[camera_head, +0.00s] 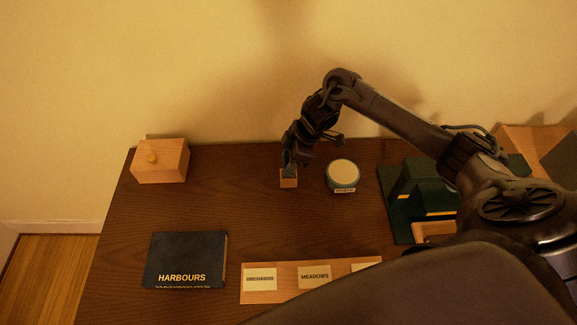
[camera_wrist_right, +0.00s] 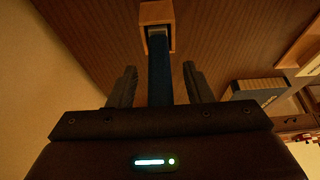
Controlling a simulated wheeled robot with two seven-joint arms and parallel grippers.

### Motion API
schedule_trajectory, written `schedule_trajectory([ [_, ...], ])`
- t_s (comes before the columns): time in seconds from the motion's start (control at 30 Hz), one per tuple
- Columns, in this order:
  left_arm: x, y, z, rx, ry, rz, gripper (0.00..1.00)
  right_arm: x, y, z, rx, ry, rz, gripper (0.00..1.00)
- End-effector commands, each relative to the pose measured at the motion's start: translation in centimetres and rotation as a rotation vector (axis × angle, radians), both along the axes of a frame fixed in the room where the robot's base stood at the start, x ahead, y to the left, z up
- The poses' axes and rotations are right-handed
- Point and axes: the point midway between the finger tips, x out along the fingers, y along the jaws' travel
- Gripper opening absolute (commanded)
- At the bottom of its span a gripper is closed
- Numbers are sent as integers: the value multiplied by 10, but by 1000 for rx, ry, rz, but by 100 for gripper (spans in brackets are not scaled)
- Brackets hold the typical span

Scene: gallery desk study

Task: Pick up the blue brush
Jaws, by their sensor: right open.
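The blue brush (camera_wrist_right: 159,78) shows in the right wrist view as a dark blue bar between the fingers of my right gripper (camera_wrist_right: 160,85). Its far end meets a small square wooden holder (camera_wrist_right: 145,14). The fingers are open, with a gap on either side of the brush. In the head view my right gripper (camera_head: 291,160) is over the same small wooden holder (camera_head: 289,183) near the back of the desk. The brush is hard to tell from the dark gripper there. My left gripper is not in view.
A dark green stand (camera_head: 397,215) is farther right. A wooden box with a knob (camera_head: 160,172) is at back left. The HARBOURS book (camera_head: 185,255) and a card board (camera_head: 290,294) lie in front. Middle desk is clear.

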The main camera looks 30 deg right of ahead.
Motion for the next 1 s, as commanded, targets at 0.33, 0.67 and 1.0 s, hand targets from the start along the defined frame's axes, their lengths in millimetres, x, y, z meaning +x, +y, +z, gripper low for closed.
schedule_trajectory([
  [0.33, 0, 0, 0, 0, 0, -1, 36, 0, 0, 0, 0, 0, 0, 11],
  [0.67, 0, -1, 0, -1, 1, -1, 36, 0, 0, 1, 0, 0, 0, 0],
  [1.0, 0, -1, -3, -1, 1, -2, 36, 1, 0, 29, 0, -5, 1, 0],
])
